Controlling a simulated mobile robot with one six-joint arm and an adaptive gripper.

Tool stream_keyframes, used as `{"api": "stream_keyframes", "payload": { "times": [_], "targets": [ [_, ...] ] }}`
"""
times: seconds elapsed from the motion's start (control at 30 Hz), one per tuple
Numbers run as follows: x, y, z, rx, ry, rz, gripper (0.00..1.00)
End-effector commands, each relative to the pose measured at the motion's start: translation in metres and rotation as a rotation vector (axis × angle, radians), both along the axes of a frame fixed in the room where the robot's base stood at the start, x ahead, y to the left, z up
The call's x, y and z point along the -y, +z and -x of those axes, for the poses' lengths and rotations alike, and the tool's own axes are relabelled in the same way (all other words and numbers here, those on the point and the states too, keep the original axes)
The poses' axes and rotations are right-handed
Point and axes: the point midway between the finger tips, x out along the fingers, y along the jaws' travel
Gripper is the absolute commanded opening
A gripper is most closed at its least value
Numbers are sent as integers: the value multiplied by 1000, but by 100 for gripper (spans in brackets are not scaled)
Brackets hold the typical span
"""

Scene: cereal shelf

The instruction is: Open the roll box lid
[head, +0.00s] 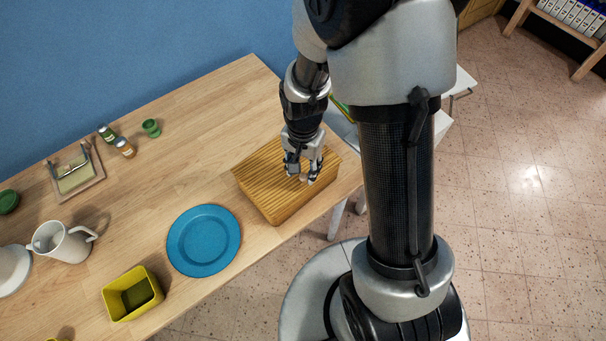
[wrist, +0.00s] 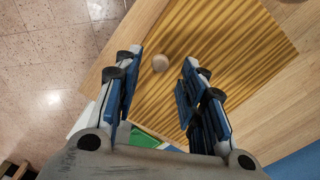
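The roll box (head: 279,192) is a wooden box with a ribbed lid, standing near the right end of the table. Its ribbed lid (wrist: 215,50) fills the upper middle of the wrist view and looks closed. A small round knob (wrist: 160,63) sits on the lid. My gripper (head: 304,178) is above the lid, pointing down at the knob. In the wrist view my gripper (wrist: 156,85) is open, with one finger on each side of the knob and a gap to both. In the head view the fingers partly hide the knob.
A blue plate (head: 204,240) lies left of the box, with a yellow container (head: 132,294) and a white pitcher (head: 63,241) farther left. Small jars (head: 124,147) stand at the back. The wooden table (head: 190,110) is clear behind the box.

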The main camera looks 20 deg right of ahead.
Motion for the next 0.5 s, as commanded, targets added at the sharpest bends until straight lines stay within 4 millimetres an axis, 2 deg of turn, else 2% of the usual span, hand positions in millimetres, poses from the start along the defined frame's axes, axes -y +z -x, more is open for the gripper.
{"api": "stream_keyframes", "payload": {
  "times": [0.03, 0.2, 0.5],
  "targets": [
    [0, -10, 0, -1, 0, 0, 38],
    [0, -25, 0, 0, 0, 0, 38],
    [0, -28, 0, 1, 0, 0, 38]
  ]
}}
